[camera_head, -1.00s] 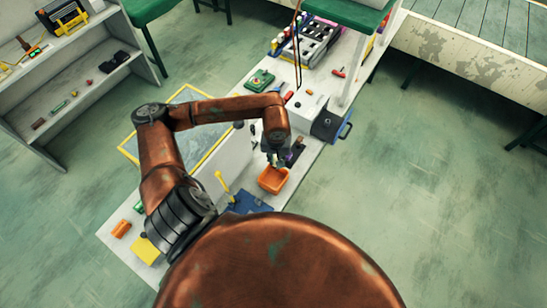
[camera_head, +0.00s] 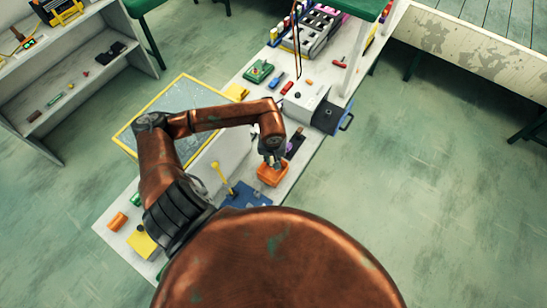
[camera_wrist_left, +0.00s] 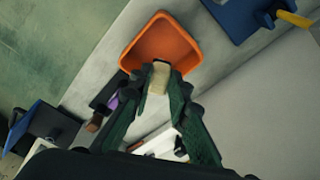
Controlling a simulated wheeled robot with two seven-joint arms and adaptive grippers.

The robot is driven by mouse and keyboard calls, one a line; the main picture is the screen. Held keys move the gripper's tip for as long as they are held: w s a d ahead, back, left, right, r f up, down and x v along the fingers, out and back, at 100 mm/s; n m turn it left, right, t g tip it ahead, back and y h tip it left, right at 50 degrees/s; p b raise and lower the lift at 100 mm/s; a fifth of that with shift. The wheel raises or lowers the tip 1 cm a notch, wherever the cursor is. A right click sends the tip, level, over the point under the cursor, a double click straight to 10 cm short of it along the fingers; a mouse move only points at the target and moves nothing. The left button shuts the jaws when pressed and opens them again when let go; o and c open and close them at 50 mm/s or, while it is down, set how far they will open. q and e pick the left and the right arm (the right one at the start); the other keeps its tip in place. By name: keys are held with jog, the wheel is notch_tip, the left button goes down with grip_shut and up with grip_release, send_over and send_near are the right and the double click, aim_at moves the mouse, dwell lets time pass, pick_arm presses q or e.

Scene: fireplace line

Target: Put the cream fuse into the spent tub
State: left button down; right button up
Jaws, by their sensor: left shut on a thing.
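The orange tub (camera_head: 272,180) sits on the white bench, and I take it as the spent tub; no label is readable. It also shows in the left wrist view (camera_wrist_left: 150,42), and its visible inside looks empty. My left gripper (camera_head: 271,161) is over the tub's far side in the head view. In the left wrist view, my left gripper (camera_wrist_left: 160,88) is shut on the cream fuse (camera_wrist_left: 159,77). The fuse's free end overlaps the tub's near edge in that view; its height above the tub is unclear. My right gripper is not in view.
A blue plate with a yellow lever (camera_head: 223,180) stands left of the tub. A dark tray with a purple piece (camera_head: 295,143) lies just behind it. A white box with a dark front (camera_head: 325,115) is farther back. Open floor lies to the right.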

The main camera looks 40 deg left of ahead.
pick_arm(q)
jog(key=shift+f, duration=0.3)
jog(key=c, duration=1.7)
grip_release()
jog(key=shift+c, duration=0.2)
jog(key=shift+r, duration=0.1)
jog(key=shift+r, duration=1.4)
